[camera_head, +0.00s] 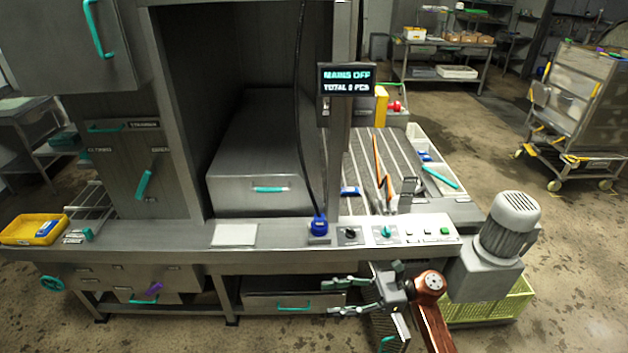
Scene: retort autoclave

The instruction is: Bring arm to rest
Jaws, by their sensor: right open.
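My right gripper (347,296) is in front of the machine's front panel, low at the bottom centre-right. Its two fingers point left and are spread apart, with nothing between them. My right arm (430,310) comes up from the bottom edge, with a brown joint just behind the gripper. The fingers appear in front of the lower drawer (262,300) with its teal handle; whether they touch it I cannot tell. My left gripper is not in view.
The control panel (415,231) with knobs and buttons is just above my right gripper. A grey motor (508,226) and a yellow-green crate (490,305) stand to its right. A display (346,79) reads "MAINS OFF". A steel cart (590,110) stands at the right; the floor before it is free.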

